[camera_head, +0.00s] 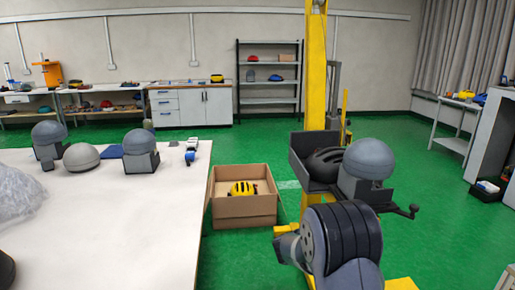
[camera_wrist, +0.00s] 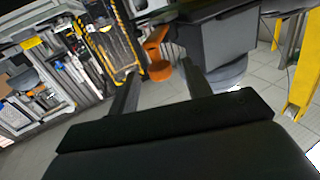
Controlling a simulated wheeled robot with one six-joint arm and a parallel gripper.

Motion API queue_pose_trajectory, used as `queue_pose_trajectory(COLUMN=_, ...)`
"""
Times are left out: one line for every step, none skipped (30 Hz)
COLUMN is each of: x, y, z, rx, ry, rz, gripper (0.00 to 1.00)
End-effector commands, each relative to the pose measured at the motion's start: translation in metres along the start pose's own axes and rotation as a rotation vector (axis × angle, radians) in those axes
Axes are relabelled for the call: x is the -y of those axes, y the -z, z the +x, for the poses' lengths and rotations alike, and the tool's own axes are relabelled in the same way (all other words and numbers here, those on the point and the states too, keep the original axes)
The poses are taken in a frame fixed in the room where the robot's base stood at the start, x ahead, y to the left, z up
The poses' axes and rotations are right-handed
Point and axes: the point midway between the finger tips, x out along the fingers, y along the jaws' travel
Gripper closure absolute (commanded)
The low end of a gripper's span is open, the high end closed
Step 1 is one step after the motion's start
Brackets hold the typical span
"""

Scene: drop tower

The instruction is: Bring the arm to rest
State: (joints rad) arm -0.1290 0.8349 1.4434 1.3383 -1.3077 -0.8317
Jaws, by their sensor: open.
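My arm (camera_head: 345,240) rises at the lower right of the head view, in front of the yellow drop tower (camera_head: 316,65). My gripper (camera_wrist: 159,70) shows in the wrist view with its two dark fingers apart and nothing between them. I cannot make out the fingers in the head view. Beyond the arm, a dark helmet (camera_head: 322,164) sits in a dark tray (camera_head: 298,146), beside a grey domed headform (camera_head: 369,160). In the wrist view, a dark grey box-like part (camera_wrist: 222,35) lies beyond the right finger.
A white table (camera_head: 120,225) on the left carries grey headforms (camera_head: 140,145). A cardboard box (camera_head: 244,211) holding a yellow helmet (camera_head: 242,188) stands on the green floor. Open floor lies right of the tower.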

Motion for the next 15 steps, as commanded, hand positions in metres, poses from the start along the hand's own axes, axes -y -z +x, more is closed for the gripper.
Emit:
queue_pose_trajectory(x=-0.001, y=-0.001, z=0.01, rx=0.0, ry=-0.004, rz=0.0, gripper=0.53)
queue_pose_trajectory(x=-0.001, y=-0.001, z=0.015, rx=0.0, ry=-0.003, rz=0.0, gripper=0.53)
queue_pose_trajectory(x=-0.001, y=-0.001, z=0.02, rx=0.0, ry=-0.002, rz=0.0, gripper=0.53)
queue_pose_trajectory(x=-0.001, y=-0.001, z=0.024, rx=0.0, ry=-0.002, rz=0.0, gripper=0.53)
queue_pose_trajectory(x=-0.001, y=-0.001, z=0.027, rx=0.0, ry=-0.002, rz=0.0, gripper=0.53)
queue_pose_trajectory(x=-0.001, y=-0.001, z=0.031, rx=0.0, ry=-0.002, rz=0.0, gripper=0.53)
queue_pose_trajectory(x=-0.001, y=-0.001, z=0.034, rx=0.0, ry=-0.002, rz=0.0, gripper=0.53)
queue_pose_trajectory(x=-0.001, y=0.0, z=0.036, rx=0.0, ry=-0.002, rz=0.0, gripper=0.53)
queue_pose_trajectory(x=-0.001, y=-0.001, z=0.037, rx=0.0, ry=0.002, rz=0.0, gripper=0.53)
queue_pose_trajectory(x=-0.001, y=-0.001, z=0.036, rx=0.0, ry=0.008, rz=0.0, gripper=0.53)
queue_pose_trajectory(x=-0.001, y=-0.001, z=0.036, rx=0.0, ry=0.011, rz=-0.001, gripper=0.53)
queue_pose_trajectory(x=-0.002, y=-0.001, z=0.036, rx=0.0, ry=0.014, rz=-0.001, gripper=0.53)
queue_pose_trajectory(x=-0.002, y=-0.001, z=0.036, rx=0.0, ry=0.015, rz=-0.001, gripper=0.53)
queue_pose_trajectory(x=-0.002, y=-0.001, z=0.036, rx=0.0, ry=0.016, rz=-0.001, gripper=0.53)
queue_pose_trajectory(x=-0.002, y=-0.001, z=0.036, rx=0.0, ry=0.016, rz=-0.001, gripper=0.53)
